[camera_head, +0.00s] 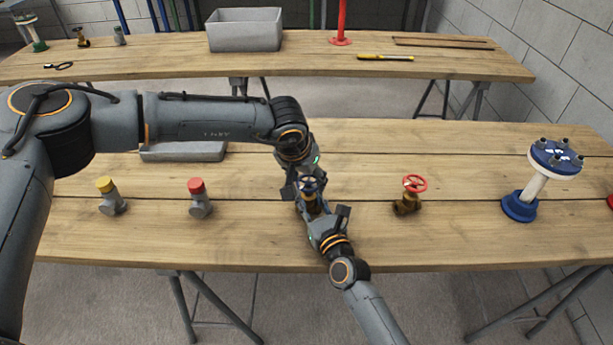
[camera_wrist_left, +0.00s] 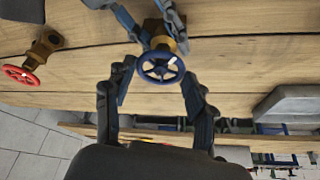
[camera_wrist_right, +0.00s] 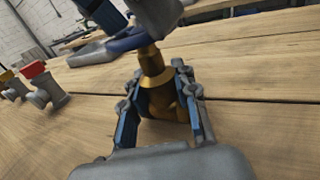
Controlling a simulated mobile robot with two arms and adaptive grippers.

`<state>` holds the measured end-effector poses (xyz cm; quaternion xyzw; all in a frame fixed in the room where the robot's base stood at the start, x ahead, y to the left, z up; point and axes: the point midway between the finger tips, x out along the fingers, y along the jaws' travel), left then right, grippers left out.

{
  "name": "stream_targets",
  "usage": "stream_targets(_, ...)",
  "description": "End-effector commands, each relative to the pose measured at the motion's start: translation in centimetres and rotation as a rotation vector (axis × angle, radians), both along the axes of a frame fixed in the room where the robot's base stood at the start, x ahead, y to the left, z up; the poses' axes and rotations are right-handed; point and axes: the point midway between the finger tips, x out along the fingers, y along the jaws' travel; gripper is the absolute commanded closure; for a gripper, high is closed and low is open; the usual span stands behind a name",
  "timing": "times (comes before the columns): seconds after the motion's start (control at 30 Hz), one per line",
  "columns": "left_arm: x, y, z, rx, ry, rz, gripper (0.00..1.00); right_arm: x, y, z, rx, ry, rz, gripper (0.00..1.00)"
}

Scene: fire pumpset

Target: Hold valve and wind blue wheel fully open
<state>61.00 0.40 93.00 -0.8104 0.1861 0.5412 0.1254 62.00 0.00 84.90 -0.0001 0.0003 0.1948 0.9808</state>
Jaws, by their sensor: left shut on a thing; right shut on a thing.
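The brass valve with the blue wheel (camera_head: 309,184) stands at the middle of the near table, partly hidden by my grippers. My left gripper (camera_head: 306,187) reaches down from behind it. In the left wrist view the blue wheel (camera_wrist_left: 161,66) lies between the left fingers, which are shut on it. My right gripper (camera_head: 318,212) comes from the front, low at the table. In the right wrist view the brass valve body (camera_wrist_right: 158,88) sits between the right fingers, which are shut on it. The wheel's opening cannot be read.
A brass valve with a red wheel (camera_head: 410,192) stands to the right, a blue-and-white flanged pipe (camera_head: 537,184) farther right. Yellow-capped (camera_head: 110,196) and red-capped (camera_head: 199,198) grey fittings stand left. A grey tray (camera_head: 184,151) lies behind them. The back table (camera_head: 300,60) holds a grey bin (camera_head: 244,30).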

Motion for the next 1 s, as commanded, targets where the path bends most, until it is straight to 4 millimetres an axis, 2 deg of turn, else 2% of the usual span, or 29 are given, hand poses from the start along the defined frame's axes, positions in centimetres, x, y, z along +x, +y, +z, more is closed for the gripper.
stream_targets(0.37,-0.03,-0.12,-0.02,0.001,0.0,0.117,0.77,0.0,-0.03,0.0,-0.001,0.0,-0.001,1.0)
stream_targets(1.0,-0.01,-0.69,-0.05,0.0,-0.001,0.699,0.77,0.0,-0.04,0.0,-0.001,0.0,-0.001,1.0)
